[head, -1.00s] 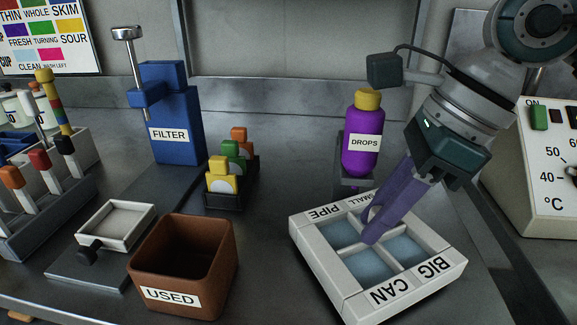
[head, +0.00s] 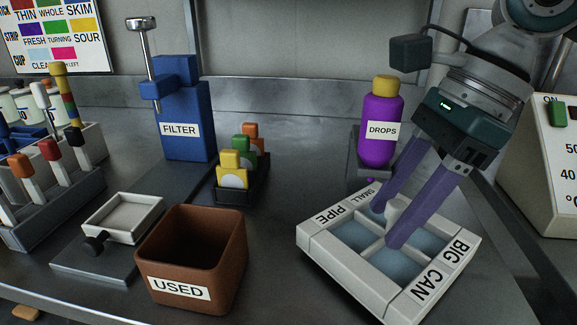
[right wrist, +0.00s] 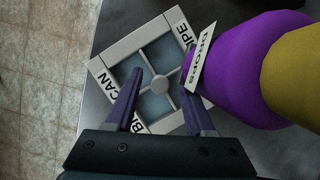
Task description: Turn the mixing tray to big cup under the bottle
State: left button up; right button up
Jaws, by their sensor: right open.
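The mixing tray (head: 312,246) is a pale square tray with four blue wells and a raised central hub. Its rim reads SMALL and PIPE on the far left side, BIG and CAN on the near right side. The purple DROPS bottle (head: 379,145) with a yellow cap stands behind it, the SMALL end closest. My right gripper (head: 387,226) is open, fingers pointing down over the tray's middle, one on either side of the hub. In the right wrist view the hub (right wrist: 160,84) shows between the fingertips; contact cannot be told. My left gripper is out of view.
A brown USED bin (head: 190,262) and a small white tray (head: 123,217) stand left. The blue FILTER stand (head: 184,115) and a rack of coloured blocks (head: 244,180) are behind. A control box (head: 545,180) stands right. Bare counter separates bin and mixing tray.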

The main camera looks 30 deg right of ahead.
jog(key=v, duration=1)
